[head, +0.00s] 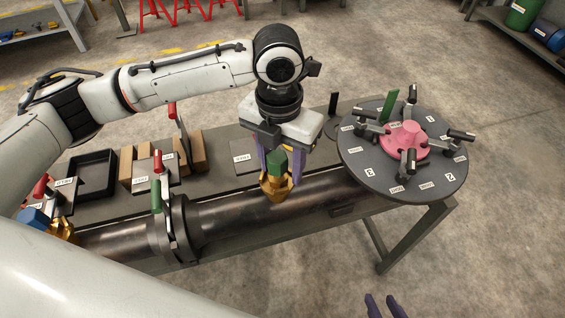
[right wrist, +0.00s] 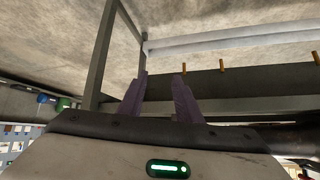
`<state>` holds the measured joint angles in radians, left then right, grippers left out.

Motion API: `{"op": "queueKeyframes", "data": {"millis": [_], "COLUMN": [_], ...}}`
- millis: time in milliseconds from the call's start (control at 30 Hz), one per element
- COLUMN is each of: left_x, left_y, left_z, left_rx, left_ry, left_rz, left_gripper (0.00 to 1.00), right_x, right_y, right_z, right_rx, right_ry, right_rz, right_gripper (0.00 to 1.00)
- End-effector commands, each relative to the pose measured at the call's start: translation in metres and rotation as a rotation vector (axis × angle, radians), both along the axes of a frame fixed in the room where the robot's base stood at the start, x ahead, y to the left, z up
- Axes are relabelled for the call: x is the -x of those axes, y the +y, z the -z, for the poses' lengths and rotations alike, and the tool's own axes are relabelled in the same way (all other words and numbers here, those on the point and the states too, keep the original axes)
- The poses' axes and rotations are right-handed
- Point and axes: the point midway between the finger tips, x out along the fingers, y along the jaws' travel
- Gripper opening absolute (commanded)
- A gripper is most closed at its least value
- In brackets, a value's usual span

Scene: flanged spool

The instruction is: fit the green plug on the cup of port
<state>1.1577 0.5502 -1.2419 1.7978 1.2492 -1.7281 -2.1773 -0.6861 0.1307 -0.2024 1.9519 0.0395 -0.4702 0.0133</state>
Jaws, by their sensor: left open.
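The green plug (head: 276,162) stands at the mouth of the gold cup (head: 275,190) of the port on the dark pipe (head: 235,219). My left gripper (head: 276,170) points down over it with its purple fingers on either side of the plug. The jaws are open, and I cannot tell whether a finger touches the plug. How deep the plug sits in the cup is hidden. My right gripper (head: 382,306) shows only its fingertips at the bottom edge of the head view. In the right wrist view the gripper (right wrist: 160,88) is open and empty.
A grey turntable (head: 365,170) with a pink flanged part (head: 405,140) and several black-handled clamps stands right of the pipe.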

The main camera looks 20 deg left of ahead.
Motion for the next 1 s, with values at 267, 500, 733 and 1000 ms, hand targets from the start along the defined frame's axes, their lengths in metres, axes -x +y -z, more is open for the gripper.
{"op": "queueKeyframes", "data": {"millis": [267, 500, 733, 1000], "left_x": [0.001, 0.002, 0.003, 0.004], "left_y": [0.006, 0.001, -0.001, -0.002], "left_z": [-0.022, -0.075, -0.101, -0.105], "left_rx": [-0.018, -0.008, -0.006, -0.004], "left_ry": [0.005, -0.002, -0.002, -0.003], "left_rz": [-0.010, -0.003, 0.000, 0.001], "left_gripper": [0.55, 0.55, 0.55, 0.55], "right_x": [0.009, 0.004, 0.004, 0.005], "right_y": [-0.011, -0.009, -0.009, -0.009], "right_z": [0.018, 0.011, 0.011, 0.011], "right_rx": [0.007, 0.002, 0.003, 0.004], "right_ry": [0.018, 0.005, 0.008, 0.010], "right_rz": [0.017, 0.017, 0.016, 0.016], "right_gripper": [0.31, 0.31, 0.31, 0.31]}}
